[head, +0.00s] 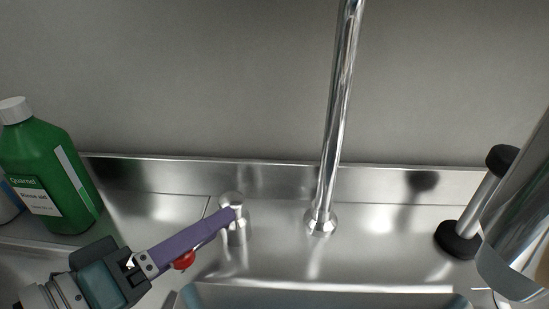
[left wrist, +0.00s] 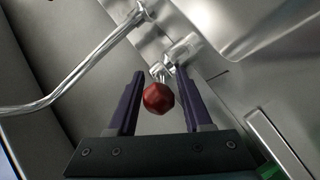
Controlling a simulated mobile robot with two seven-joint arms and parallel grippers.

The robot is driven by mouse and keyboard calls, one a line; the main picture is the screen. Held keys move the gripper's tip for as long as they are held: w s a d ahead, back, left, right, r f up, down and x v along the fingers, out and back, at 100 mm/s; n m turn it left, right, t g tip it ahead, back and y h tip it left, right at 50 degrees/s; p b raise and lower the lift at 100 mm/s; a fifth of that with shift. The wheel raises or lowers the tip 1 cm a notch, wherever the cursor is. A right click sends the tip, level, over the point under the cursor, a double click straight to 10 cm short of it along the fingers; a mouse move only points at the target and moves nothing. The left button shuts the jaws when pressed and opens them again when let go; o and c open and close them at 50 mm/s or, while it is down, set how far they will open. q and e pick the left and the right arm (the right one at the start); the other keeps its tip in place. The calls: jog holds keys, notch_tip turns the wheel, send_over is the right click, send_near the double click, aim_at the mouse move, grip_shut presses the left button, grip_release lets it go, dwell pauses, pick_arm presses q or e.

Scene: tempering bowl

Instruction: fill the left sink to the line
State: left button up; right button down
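The sink basin (head: 330,299) shows only as a strip at the bottom edge of the head view; its fill line and water level are out of sight. The chrome spout (head: 330,140) rises behind it and also shows in the left wrist view (left wrist: 75,75). Left of the spout stands a short chrome tap post (head: 236,232) with a red knob (head: 184,260). My left gripper (head: 233,214) has its purple fingers at the post. In the left wrist view, the fingers (left wrist: 160,76) are apart, one on each side of the red knob (left wrist: 158,98), with small gaps. My right gripper is not seen.
A green bottle (head: 55,165) with a white cap stands on the ledge at the left. At the right are a bar with black ends (head: 475,215) and a large shiny metal cylinder (head: 520,230). A grey wall (head: 210,80) closes off the back.

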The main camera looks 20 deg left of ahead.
pick_arm(q)
jog(key=v, duration=1)
jog(key=shift+d, duration=0.1)
dwell(0.4)
jog(key=d+r+m+g+h+p, duration=0.2)
jog(key=d+r+m+g+p, duration=0.35)
jog(key=d+m+p, duration=0.3)
jog(key=s+a+r+m+g+y+p, duration=0.2)
jog(key=s+a+r+g+y+p, duration=0.15)
jog(key=a+g+y, duration=0.35)
notch_tip(320, 180, up, 37)
jog(key=t+h+p, duration=0.1)
jog(key=p, duration=3.6)
jog(key=shift+w+a+f+p, duration=0.2)
jog(key=shift+a+p, duration=0.05)
jog(key=shift+p, duration=0.15)
